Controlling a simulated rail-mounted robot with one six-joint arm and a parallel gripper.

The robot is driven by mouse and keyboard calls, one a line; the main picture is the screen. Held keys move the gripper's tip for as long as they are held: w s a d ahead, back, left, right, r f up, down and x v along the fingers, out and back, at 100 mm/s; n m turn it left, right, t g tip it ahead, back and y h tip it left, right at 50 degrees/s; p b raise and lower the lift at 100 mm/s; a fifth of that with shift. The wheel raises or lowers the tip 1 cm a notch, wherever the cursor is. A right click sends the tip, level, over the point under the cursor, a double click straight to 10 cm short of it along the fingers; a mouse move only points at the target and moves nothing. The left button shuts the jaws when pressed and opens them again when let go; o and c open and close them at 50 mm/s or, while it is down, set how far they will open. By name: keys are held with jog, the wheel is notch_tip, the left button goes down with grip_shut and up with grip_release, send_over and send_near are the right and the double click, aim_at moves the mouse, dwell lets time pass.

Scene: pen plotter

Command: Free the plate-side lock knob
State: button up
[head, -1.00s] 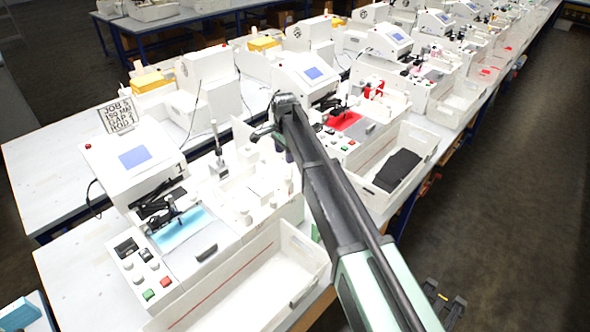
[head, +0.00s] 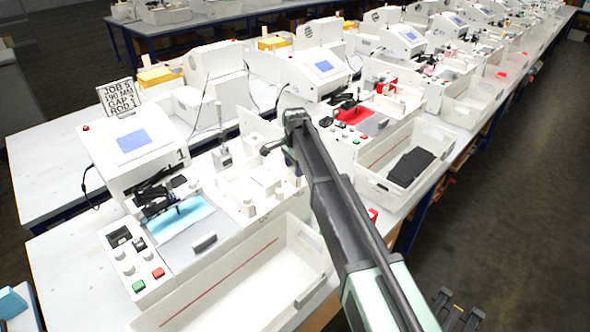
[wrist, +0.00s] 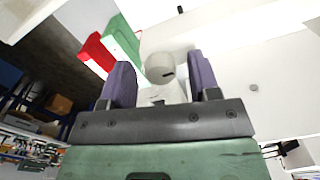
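My gripper (wrist: 160,62) has two purple fingers standing apart, so it is open. In the wrist view a white round knob (wrist: 160,68) with a dark mark shows in line with the gap between the fingertips. I cannot tell whether it is between the fingers or just beyond them, and no contact shows. In the head view my gripper (head: 291,160) is over the right end of the near plotter station, partly hidden by my arm. Small white posts and knobs, one of them (head: 248,208), stand on the white deck left of it. Which is the plate-side lock knob cannot be told there.
The near plotter (head: 135,150) has a blue screen and a light blue sheet (head: 182,226). A red block (wrist: 97,52) and a green block (wrist: 122,38) are left of the fingers in the wrist view.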

jog(key=c, duration=0.9)
jog(key=shift+n, duration=0.3)
jog(key=n, duration=0.8)
jog(key=shift+n, duration=0.4)
jog(key=n, duration=0.4)
jog(key=shift+n, duration=2.3)
